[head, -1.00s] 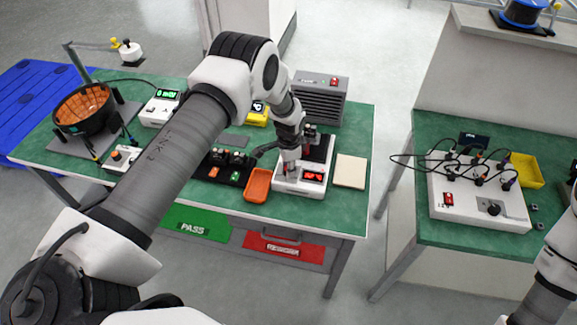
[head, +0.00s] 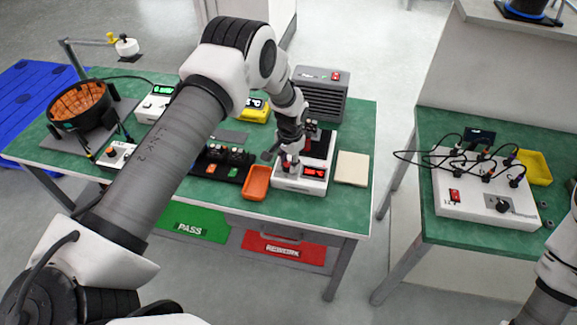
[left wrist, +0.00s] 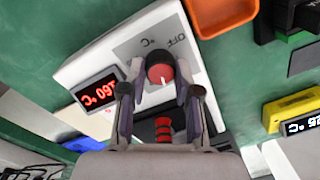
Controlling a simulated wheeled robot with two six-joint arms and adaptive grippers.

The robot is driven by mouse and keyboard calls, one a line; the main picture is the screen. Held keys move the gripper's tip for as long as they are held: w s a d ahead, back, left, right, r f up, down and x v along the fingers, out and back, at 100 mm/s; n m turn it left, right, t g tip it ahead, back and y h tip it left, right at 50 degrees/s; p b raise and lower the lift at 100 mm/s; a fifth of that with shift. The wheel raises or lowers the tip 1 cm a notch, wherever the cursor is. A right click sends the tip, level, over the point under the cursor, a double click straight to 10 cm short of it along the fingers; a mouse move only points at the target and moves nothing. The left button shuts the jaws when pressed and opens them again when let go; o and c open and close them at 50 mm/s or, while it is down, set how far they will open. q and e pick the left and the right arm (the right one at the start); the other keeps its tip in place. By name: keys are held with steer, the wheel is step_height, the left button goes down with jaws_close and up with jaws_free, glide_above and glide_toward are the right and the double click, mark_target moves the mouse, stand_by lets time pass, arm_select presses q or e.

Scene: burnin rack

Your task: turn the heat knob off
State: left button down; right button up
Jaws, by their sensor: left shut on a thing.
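The white heater box (head: 302,184) stands near the right end of the left green bench, with a lit red display (head: 314,172). In the left wrist view, its panel (left wrist: 125,55) carries a °C mark and the word OFF. The display (left wrist: 97,90) there appears upside down and seems to read 160 °C. The heat knob (left wrist: 160,68), dark with a red face, sits on this panel. My left gripper (left wrist: 161,90) has a finger on each side of it and is shut on it. In the head view my left gripper (head: 284,165) hides most of the knob.
An orange tray (head: 256,183) lies just left of the box and a pale pad (head: 352,168) just right. A grey vented unit (head: 321,95) and a yellow meter (head: 255,108) stand behind. A second bench with a wired white box (head: 482,205) is at right.

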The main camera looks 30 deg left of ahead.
arm_select(q)
steer(key=n+b, duration=0.1)
steer(key=n, duration=0.1)
steer(key=shift+f+n, duration=0.2)
steer(key=shift+n, duration=0.2)
steer(key=n+b, duration=0.1)
steer(key=n, duration=0.2)
steer(key=shift+n+b, duration=0.3)
steer(key=shift+b, duration=0.1)
steer(key=n, duration=0.2)
steer(key=shift+s+a+n+g+b, duration=0.1)
steer(key=shift+n+g+b, duration=0.2)
steer(key=shift+b, duration=0.1)
steer(key=n, duration=0.3)
steer(key=shift+n+b, duration=0.3)
steer(key=shift+n, duration=0.1)
steer(key=n, duration=0.2)
steer(key=shift+a+r+n, duration=0.1)
steer(key=shift+n, duration=0.2)
steer(key=n, duration=0.3)
steer(key=shift+s+n+h, duration=0.1)
steer(key=shift+n+h, duration=0.2)
steer(key=shift+n, duration=0.1)
steer(key=n, duration=0.3)
steer(key=shift+s+n, duration=0.1)
steer(key=shift+n, duration=1.9)
